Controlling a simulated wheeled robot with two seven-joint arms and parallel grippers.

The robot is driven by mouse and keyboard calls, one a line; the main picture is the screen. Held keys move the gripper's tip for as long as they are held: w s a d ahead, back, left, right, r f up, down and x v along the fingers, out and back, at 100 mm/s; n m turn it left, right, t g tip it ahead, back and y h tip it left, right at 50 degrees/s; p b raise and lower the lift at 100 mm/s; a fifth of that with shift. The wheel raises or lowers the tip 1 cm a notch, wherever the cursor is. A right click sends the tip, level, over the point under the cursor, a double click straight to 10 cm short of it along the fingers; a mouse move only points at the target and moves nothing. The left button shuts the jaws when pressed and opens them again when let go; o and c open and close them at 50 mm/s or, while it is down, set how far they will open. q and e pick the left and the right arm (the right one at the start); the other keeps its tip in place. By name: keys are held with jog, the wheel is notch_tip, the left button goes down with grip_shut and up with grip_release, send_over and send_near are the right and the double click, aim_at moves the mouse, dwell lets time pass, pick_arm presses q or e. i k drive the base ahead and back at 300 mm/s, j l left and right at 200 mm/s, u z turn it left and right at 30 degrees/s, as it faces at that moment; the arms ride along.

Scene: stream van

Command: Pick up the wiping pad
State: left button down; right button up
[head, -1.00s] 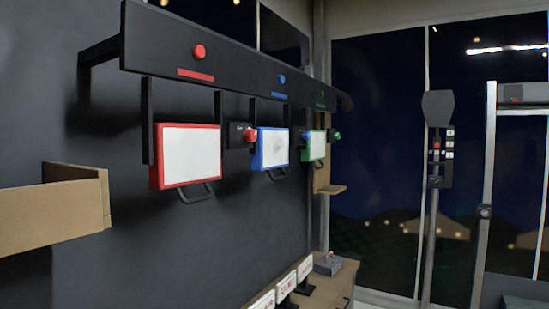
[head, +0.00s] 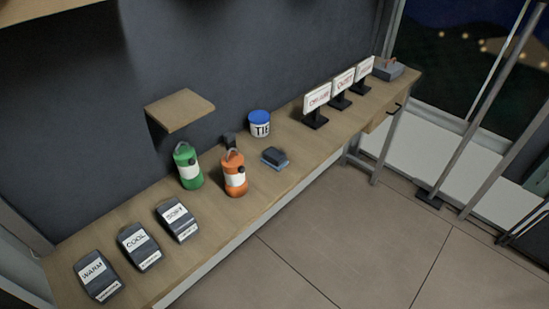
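A small dark block with a blue base, which looks like the wiping pad (head: 274,157), lies on the long wooden counter (head: 222,218). It sits right of the orange canister and in front of the white tub with the blue lid. Neither of my grippers shows in the head view.
An orange canister (head: 234,174) and a green canister (head: 187,167) stand left of the pad. A white tub (head: 260,125) stands behind it. A small wall shelf (head: 180,109) juts out above the canisters. Labelled packs lie at the left and signs (head: 317,98) stand at the right. The floor (head: 350,235) in front is clear.

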aim_at(273, 158)
jog(key=u, duration=0.4)
jog(key=i+l+u, duration=0.1)
jog(key=l+u, duration=0.15)
jog(key=u, duration=0.2)
jog(key=l+u, duration=0.3)
jog(key=u, duration=0.15)
jog(key=l+u, duration=0.35)
jog(key=u, duration=0.15)
jog(key=l+u, duration=0.3)
jog(key=u, duration=0.15)
